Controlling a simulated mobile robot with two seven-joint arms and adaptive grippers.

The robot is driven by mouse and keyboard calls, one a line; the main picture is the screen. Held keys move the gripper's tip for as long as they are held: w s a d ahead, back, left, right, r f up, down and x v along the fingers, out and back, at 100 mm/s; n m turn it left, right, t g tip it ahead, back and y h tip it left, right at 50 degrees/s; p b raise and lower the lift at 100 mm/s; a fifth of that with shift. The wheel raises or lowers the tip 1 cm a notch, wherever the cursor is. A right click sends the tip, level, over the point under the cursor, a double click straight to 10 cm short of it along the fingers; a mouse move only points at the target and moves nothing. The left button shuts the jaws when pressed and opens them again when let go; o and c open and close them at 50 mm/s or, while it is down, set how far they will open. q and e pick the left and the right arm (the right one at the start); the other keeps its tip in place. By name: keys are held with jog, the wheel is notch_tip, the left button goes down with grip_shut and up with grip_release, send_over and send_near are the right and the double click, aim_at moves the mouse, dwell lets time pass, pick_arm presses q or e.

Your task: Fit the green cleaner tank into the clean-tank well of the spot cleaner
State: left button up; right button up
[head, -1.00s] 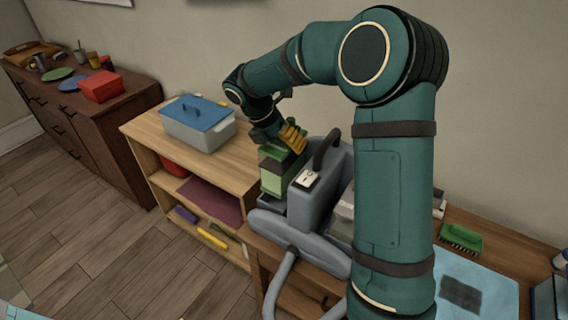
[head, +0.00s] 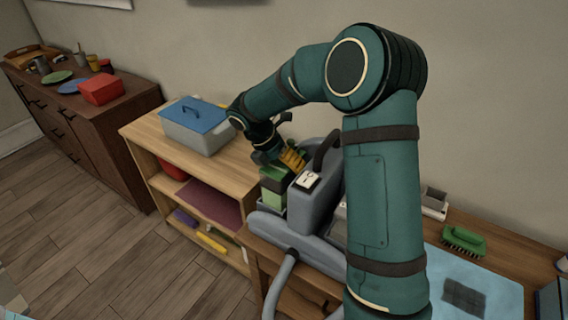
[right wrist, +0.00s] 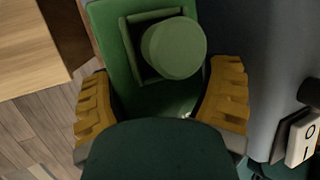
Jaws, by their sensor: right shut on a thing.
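The green cleaner tank (head: 273,197) stands roughly upright at the left end of the grey spot cleaner (head: 312,208). Its lower part is hidden behind the cleaner's wall, so it appears to sit down in the well; I cannot tell if it is fully seated. My right gripper (head: 284,161), with yellow finger pads, is shut on the tank's top from above. In the right wrist view the tank (right wrist: 122,60) shows its round green cap (right wrist: 174,48) between the two pads of the right gripper (right wrist: 160,98). My left gripper is not in view.
A lidded blue-and-grey box (head: 196,128) stands on the wooden shelf unit (head: 150,131) to the left. The cleaner's hose (head: 283,280) hangs in front. A green brush (head: 463,240) and a blue mat (head: 490,275) lie at the right. My right arm covers the cleaner's right side.

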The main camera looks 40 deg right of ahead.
jog(key=shift+f, duration=0.2)
jog(key=o, duration=1.1)
jog(key=shift+c, duration=0.2)
jog(key=shift+r, duration=0.1)
jog(key=p+v, duration=0.2)
jog(key=v, duration=1.1)
jog(key=shift+d+p, duration=0.25)
jog(key=shift+p, duration=0.15)
